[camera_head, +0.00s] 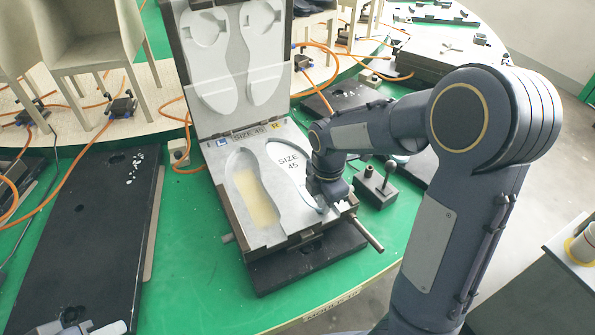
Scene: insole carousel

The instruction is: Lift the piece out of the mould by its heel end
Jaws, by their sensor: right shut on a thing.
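The mould (232,200) lies open on a dark plate, its lid (236,62) standing up at the back. Its left hollow, under the L mark, has a cream patch (255,196) in the floor. In the right hollow, under the R mark, is a pale sole-shaped piece (287,172) marked SIZE 45. My right gripper (332,207) is down at the near, heel end of this piece, shut on it. The fingers and that end are partly hidden by the wrist. A small dark and pale part (95,328) at the bottom left edge may be my left gripper, mostly cut off.
A metal rod handle (368,236) juts out at the mould's near right corner. A black box with a lever (376,186) stands just right of it. A long dark plate (85,235) lies on the green table at left. Orange hoses run behind the mould.

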